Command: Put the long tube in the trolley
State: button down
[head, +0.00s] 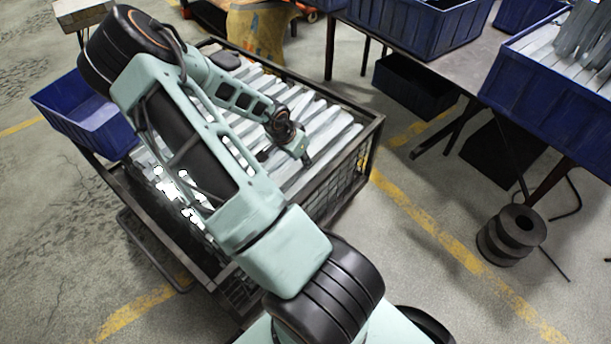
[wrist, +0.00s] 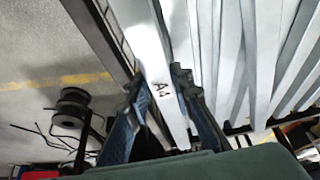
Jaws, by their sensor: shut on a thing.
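The trolley (head: 356,105) is a dark metal cart with wire-mesh sides, in the middle of the head view. Several long pale metal pieces (head: 310,112) lie side by side in it. My gripper (head: 304,158) is low over the trolley's right part, near its rim. In the wrist view, my gripper (wrist: 160,108) is shut on a long pale tube (wrist: 150,45) with dark lettering on its face. The tube runs up and away between the two fingers, beside the other pieces. Whether it rests on them cannot be told. My arm hides much of the trolley's left part.
A blue bin (head: 98,125) stands at the trolley's left end. A table (head: 455,72) at the right carries blue bins, one full of metal pieces (head: 583,45). A dark spool (head: 512,235) stands on the floor at right. The floor between trolley and spool is clear.

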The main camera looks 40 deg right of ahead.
aim_at(306, 179)
jog(key=shift+s+d+f, duration=0.15)
jog(key=shift+s+f, duration=0.15)
jog(key=shift+f, duration=0.1)
jog(key=shift+s+d+f+b, duration=0.1)
jog(key=shift+s+f+b, duration=0.1)
jog(key=shift+f+b, duration=0.65)
jog(key=shift+s+f+b, duration=0.2)
jog(key=shift+f+b, duration=0.2)
jog(key=shift+f, duration=0.7)
jog(key=shift+f, duration=0.1)
jog(key=c, duration=2)
grip_release()
jog(key=shift+r, duration=0.2)
jog(key=p+v, duration=0.5)
jog(key=v, duration=0.7)
